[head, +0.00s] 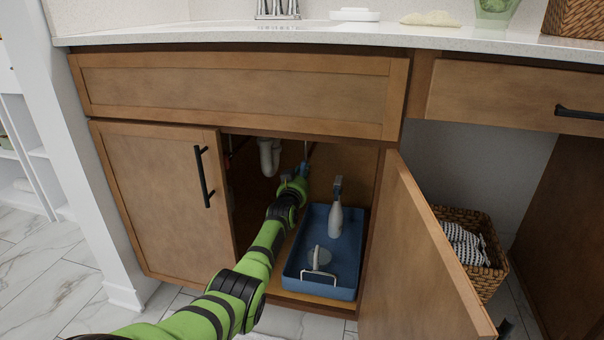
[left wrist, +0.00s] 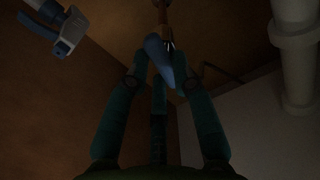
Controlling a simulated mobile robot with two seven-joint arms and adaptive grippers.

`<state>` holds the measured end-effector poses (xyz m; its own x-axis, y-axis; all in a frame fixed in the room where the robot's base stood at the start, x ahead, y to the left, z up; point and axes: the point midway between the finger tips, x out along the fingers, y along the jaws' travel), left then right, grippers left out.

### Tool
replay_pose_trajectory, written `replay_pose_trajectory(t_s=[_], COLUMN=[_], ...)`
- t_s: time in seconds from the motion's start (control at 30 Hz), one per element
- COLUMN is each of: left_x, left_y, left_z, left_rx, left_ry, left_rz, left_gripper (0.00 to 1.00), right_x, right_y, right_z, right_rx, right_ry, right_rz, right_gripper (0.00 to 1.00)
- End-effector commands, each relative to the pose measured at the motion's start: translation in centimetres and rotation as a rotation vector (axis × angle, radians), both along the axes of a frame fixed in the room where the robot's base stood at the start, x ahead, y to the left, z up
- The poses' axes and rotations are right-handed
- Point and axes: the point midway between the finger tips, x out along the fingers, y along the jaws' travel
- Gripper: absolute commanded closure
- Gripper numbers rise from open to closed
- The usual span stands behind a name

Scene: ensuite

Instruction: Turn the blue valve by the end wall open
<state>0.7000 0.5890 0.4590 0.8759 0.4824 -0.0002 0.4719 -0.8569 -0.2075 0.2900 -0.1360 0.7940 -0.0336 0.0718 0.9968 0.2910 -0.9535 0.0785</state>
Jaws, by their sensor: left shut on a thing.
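The blue valve (left wrist: 160,58) shows in the left wrist view as a blue handle on a thin pipe. In the head view my green left arm reaches into the open sink cabinet, and the left gripper (head: 299,174) is deep inside by the thin supply pipe. The handle's exact angle is hard to tell in the dim light, and the arm partly hides this area in the head view. My right gripper is not in view.
A white drain pipe (head: 269,157) hangs left of the arm. A blue tray (head: 291,265) with a spray bottle (head: 335,219) stands to its right. The right cabinet door (head: 415,255) is open; the left door (head: 160,195) is shut. A wicker basket (head: 487,282) stands beyond.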

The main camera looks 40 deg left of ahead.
Motion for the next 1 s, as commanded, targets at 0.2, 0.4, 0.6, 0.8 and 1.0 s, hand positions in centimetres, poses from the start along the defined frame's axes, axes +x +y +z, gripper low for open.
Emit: replay_pose_trajectory(t_s=[0.2, 0.4, 0.6, 0.8, 1.0], left_x=[0.03, 0.03, 0.02, 0.02, 0.03], left_y=[-0.03, -0.03, -0.02, -0.02, -0.01], left_z=[0.11, 0.13, 0.15, 0.16, 0.17], left_rx=[-0.114, -0.171, -0.196, -0.200, -0.200], left_ry=[-0.063, -0.095, -0.109, -0.111, -0.111], left_rz=[0.000, 0.000, 0.000, 0.000, 0.000], left_gripper=[1.00, 1.00, 1.00, 1.00, 0.67], right_x=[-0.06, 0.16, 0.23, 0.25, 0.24], right_y=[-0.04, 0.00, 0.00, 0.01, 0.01], right_z=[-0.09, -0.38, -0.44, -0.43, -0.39], right_rx=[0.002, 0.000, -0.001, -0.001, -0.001], right_ry=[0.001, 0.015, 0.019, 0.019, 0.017], right_rz=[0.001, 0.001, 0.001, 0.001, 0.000], right_gripper=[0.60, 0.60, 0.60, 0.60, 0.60])
